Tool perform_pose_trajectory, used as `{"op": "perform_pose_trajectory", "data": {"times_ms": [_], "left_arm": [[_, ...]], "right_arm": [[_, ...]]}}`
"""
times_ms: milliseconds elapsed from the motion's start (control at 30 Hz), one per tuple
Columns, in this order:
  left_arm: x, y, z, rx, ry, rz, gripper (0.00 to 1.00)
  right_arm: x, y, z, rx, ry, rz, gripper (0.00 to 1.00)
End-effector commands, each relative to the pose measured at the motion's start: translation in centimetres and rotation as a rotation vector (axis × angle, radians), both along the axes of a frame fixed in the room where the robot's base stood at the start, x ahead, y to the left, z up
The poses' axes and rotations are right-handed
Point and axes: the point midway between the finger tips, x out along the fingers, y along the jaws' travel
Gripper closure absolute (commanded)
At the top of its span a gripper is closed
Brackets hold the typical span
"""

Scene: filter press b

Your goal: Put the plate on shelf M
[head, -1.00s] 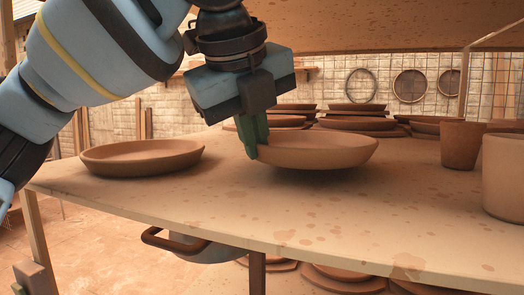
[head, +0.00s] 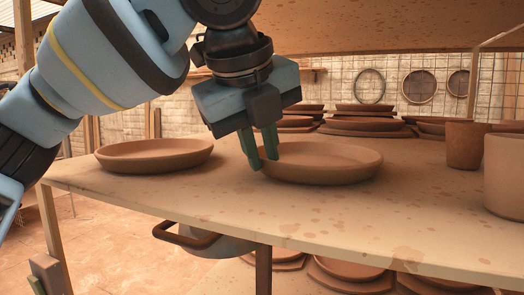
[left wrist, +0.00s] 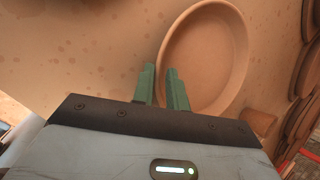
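A shallow clay plate (head: 325,164) rests on the spotted board (head: 300,215), right of my left gripper (head: 263,163). The gripper's green fingers are apart at the plate's left rim, one over the inside and one outside. In the left wrist view the fingers (left wrist: 160,68) also stand apart at the rim of the plate (left wrist: 208,60). A similar plate (head: 153,157) sits on the board to the left. I see no label naming shelf M. My right gripper is not in view.
Clay pots (head: 504,173) stand at the board's right end. Stacked plates (head: 366,123) are at the back. A grey rounded object with a dark handle (head: 187,238) shows below the front edge. More plates (head: 350,270) lie lower down. The board's front middle is clear.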

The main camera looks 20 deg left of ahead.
Motion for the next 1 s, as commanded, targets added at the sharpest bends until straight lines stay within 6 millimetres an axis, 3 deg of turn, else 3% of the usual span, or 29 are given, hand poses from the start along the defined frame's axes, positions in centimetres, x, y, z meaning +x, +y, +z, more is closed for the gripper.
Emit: {"op": "perform_pose_trajectory", "data": {"times_ms": [500, 700, 1000], "left_arm": [[-4.8, -0.2, 8.0, 0.001, -0.004, -0.001, 0.85], [-5.6, -0.2, 9.4, 0.002, -0.001, -0.003, 0.85], [-5.9, -0.2, 9.8, 0.002, 0.000, -0.003, 0.85]], "right_arm": [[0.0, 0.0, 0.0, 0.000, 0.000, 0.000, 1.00], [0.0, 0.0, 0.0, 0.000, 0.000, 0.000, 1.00], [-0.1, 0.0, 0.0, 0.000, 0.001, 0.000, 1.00]]}}
